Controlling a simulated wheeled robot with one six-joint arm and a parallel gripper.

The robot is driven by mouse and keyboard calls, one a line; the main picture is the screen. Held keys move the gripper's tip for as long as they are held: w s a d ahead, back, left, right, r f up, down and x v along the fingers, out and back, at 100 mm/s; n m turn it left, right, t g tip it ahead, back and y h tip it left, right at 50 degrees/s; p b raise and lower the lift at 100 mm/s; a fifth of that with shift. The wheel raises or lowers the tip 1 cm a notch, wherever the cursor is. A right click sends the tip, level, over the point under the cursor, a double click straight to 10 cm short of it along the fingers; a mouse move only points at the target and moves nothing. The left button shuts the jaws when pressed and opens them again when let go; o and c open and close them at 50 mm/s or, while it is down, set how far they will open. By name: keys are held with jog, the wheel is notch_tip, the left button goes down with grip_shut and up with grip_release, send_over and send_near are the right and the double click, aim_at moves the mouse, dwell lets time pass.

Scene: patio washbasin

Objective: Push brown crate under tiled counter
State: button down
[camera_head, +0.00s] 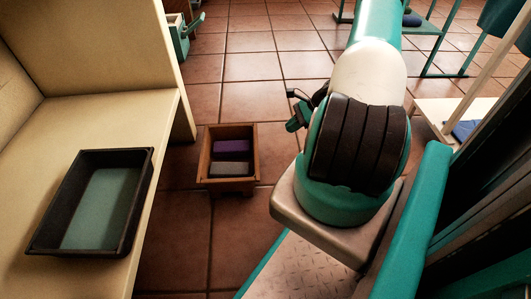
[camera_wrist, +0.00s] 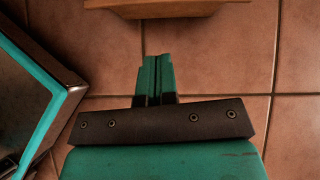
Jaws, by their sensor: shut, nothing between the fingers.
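The brown crate (camera_head: 229,186) stands on the tiled floor to the right of the pale counter (camera_head: 40,142). It holds a purple block and a grey block. In the wrist view, part of the crate (camera_wrist: 165,9) shows at the top edge, ahead of my fingertips. My gripper (camera_wrist: 155,58) is shut and empty, with a visible gap to the crate. In the head view my gripper (camera_head: 294,124) is small and partly hidden by my arm, to the right of the crate. The space beneath the counter is hidden.
A black tray (camera_head: 136,205) with a blue-green inside rests on the counter. A pale upright panel (camera_head: 165,70) stands behind it. A green object (camera_head: 180,40) stands farther back. Floor between crate and counter looks clear. Green-framed furniture (camera_head: 440,50) is at the far right.

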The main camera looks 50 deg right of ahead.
jog(key=w+a+f+m+b, duration=0.1)
jog(key=w+a+f+b, duration=0.5)
jog(key=f+b, duration=0.2)
jog(key=shift+w+a+f+m, duration=0.2)
jog(key=shift+w+f+m, duration=0.1)
jog(key=shift+f, duration=0.45)
